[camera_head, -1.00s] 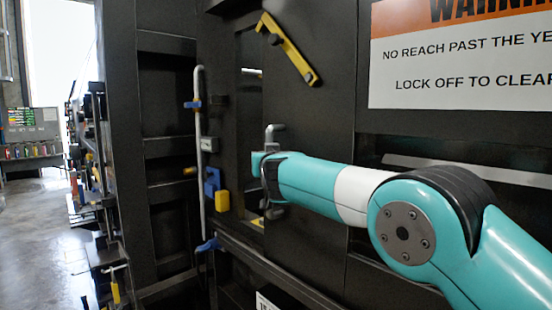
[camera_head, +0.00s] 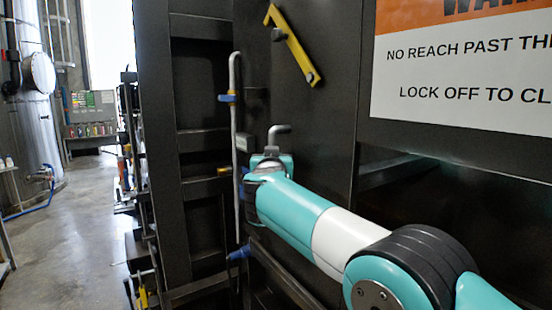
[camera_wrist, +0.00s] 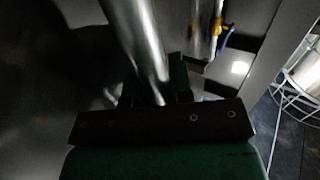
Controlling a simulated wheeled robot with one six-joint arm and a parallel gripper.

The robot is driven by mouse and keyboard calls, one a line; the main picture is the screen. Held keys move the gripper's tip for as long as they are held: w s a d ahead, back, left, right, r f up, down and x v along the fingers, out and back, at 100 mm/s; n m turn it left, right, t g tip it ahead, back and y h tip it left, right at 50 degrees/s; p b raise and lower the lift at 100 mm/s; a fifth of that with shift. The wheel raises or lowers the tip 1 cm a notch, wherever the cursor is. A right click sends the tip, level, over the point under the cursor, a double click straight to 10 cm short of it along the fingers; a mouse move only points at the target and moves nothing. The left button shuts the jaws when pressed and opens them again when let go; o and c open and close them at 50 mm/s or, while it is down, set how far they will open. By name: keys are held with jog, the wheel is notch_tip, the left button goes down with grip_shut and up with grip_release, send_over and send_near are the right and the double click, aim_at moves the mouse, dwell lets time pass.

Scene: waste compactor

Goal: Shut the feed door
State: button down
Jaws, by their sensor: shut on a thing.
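The feed door appears to be the dark panel (camera_head: 312,120) that carries a bent grey handle (camera_head: 279,131). My gripper (camera_head: 268,160) is at this handle, left of centre in the head view, and my forearm partly hides the handle's lower part. In the wrist view a shiny round metal bar (camera_wrist: 137,45) runs down between the fingers of my gripper (camera_wrist: 158,92), which is shut on it. The panel's left edge is close to the dark frame; whether it touches cannot be told.
A yellow lever (camera_head: 292,45) sits above the handle. A warning sign (camera_head: 465,75) is at the upper right. A grey vertical pipe (camera_head: 235,150) with blue fittings stands left of the handle. Open concrete floor (camera_head: 75,240) lies at the left.

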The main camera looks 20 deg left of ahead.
jog(key=c, duration=1.3)
grip_release()
jog(key=shift+d, duration=0.1)
jog(key=shift+s, duration=0.1)
jog(key=b+v, duration=1.3)
jog(key=v, duration=0.4)
jog(key=shift+b, duration=0.3)
jog(key=shift+s+d, duration=0.1)
